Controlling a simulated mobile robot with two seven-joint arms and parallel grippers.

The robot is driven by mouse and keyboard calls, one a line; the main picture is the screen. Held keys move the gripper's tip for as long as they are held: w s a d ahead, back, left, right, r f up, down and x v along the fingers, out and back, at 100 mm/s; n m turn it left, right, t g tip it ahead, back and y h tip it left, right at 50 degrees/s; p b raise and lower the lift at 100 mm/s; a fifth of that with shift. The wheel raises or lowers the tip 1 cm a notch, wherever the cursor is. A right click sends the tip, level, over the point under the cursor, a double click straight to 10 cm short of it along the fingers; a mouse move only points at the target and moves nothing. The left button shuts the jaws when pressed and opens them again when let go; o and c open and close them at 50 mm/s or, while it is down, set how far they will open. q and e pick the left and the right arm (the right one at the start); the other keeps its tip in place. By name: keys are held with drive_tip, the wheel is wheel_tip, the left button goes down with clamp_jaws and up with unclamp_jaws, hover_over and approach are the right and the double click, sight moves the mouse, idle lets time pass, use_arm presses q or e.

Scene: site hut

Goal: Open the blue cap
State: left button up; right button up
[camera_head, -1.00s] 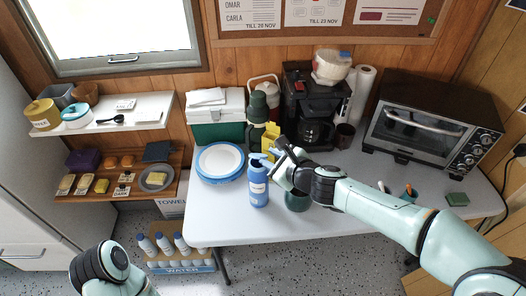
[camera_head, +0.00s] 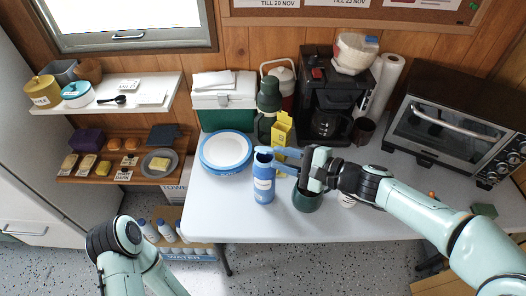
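A blue bottle (camera_head: 263,188) with a pale label stands upright on the white table near its front edge. Its blue top (camera_head: 263,158) is small in the picture, and I cannot tell clearly whether the cap is raised or closed. My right gripper (camera_head: 277,160) comes in from the right at the height of the bottle's top. Its two blue fingers are apart, with their tips just right of the top; I see nothing between them. I cannot tell whether they touch it. Only a bent part of my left arm shows at the lower left; its gripper is out of view.
A dark green cup (camera_head: 306,202) stands right of the bottle under my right gripper. A toaster oven (camera_head: 440,120) is at right.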

sight(263, 152)
drive_tip(key=x, duration=0.6)
clamp_jaws()
